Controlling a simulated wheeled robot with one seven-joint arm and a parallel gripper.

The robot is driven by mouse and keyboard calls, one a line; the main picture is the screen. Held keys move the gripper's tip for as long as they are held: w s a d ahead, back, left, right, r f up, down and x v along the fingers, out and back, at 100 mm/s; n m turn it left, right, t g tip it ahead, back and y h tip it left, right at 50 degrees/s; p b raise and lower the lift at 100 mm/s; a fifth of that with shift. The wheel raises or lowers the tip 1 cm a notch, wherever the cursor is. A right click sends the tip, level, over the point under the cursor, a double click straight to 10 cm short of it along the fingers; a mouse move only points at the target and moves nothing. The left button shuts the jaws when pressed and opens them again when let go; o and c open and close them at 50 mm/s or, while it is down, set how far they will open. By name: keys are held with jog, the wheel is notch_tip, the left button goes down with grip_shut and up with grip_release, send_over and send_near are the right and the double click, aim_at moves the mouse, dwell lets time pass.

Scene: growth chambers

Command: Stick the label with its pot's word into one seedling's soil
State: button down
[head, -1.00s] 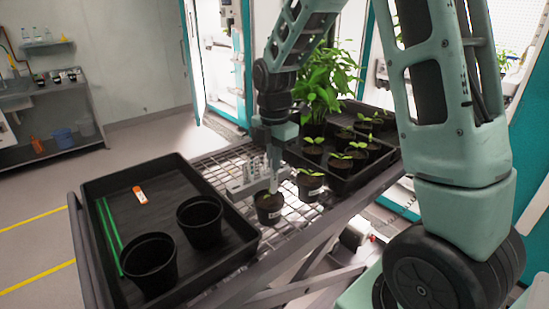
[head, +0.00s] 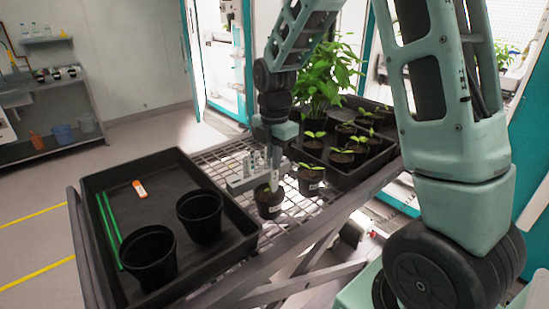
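My gripper (head: 275,157) points down over a small black pot (head: 269,207) on the wire-mesh bench top. Its fingers look closed on the upper end of a narrow white label (head: 273,180). The label stands nearly upright, with its lower end at the soil of this pot, beside the seedling's leaves. How deep it sits cannot be told. A second potted seedling (head: 311,183) with a white tag on its front stands just to the right. The words are too small to read. A grey holder (head: 247,182) with several upright white labels is just behind and left of the pot.
A black tray (head: 98,178) at left holds two empty black pots (head: 148,263), green stakes (head: 110,228) and an orange-and-white item (head: 140,189). Another tray (head: 347,182) with several seedlings is at right, near a leafy plant (head: 322,80). Bare mesh lies behind the holder.

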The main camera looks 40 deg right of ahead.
jog(key=shift+f+b, duration=0.3)
jog(key=shift+f, duration=0.25)
jog(key=shift+f, duration=0.3)
jog(key=shift+f+b, duration=1.05)
jog(key=shift+f, duration=1.15)
dwell(2.2)
jog(key=c, duration=1.5)
grip_release()
jog(key=shift+c, duration=0.2)
notch_tip(320, 180, up, 17)
jog(key=b, duration=0.2)
notch_tip(320, 180, up, 8)
jog(key=r+p, duration=0.1)
jog(key=p, duration=0.6)
send_over(275, 177)
jog(key=shift+w+f, duration=0.15)
jog(key=shift+f, duration=0.1)
